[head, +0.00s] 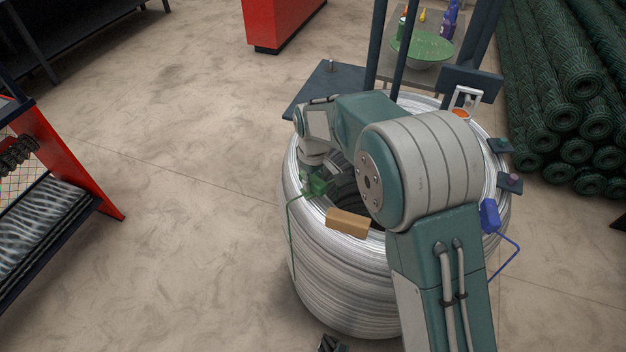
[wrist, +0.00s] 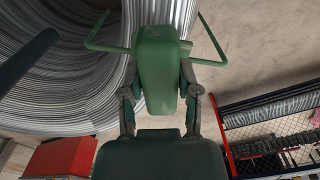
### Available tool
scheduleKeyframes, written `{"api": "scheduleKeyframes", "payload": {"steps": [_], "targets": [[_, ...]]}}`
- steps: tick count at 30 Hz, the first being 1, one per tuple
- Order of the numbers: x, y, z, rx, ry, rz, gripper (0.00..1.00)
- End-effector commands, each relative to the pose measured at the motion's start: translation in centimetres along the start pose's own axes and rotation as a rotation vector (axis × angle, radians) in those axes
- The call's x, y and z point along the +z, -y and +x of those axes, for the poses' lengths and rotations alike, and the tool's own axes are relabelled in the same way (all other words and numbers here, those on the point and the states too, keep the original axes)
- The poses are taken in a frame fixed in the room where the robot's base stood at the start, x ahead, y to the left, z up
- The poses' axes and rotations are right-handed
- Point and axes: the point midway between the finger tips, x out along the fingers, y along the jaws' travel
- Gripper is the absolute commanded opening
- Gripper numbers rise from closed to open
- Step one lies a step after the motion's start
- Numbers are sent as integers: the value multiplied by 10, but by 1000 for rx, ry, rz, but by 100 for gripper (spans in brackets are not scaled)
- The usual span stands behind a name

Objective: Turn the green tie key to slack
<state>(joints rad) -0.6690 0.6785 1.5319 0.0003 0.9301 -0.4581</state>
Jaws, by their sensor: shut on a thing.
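The green tie key (head: 317,186) sits at the left upper rim of a big silver wire coil (head: 345,280), with a thin green wire running from it down the coil's side. In the wrist view the key's green body (wrist: 157,65) stands between my two fingers, with green wire arms spreading to both sides. My gripper (wrist: 160,98) is shut on this body. In the head view my wrist comes down over the key from above, and my fingers are mostly hidden there.
A tan block (head: 348,222) lies on the coil's front rim, and a blue key (head: 490,215) with blue wire is on its right. Dark posts rise behind. A red-sided rack (head: 72,160) stands at left, rolled green mesh (head: 570,90) at right. The left floor is clear.

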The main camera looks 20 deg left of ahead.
Motion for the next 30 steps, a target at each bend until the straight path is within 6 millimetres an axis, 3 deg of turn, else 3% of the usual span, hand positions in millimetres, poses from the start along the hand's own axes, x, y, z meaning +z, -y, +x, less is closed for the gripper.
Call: {"api": "scheduleKeyframes", "payload": {"steps": [18,30], "targets": [[1,-1,3,-3,4,-529,0],[1,-1,4,-3,4,-681,0]]}}
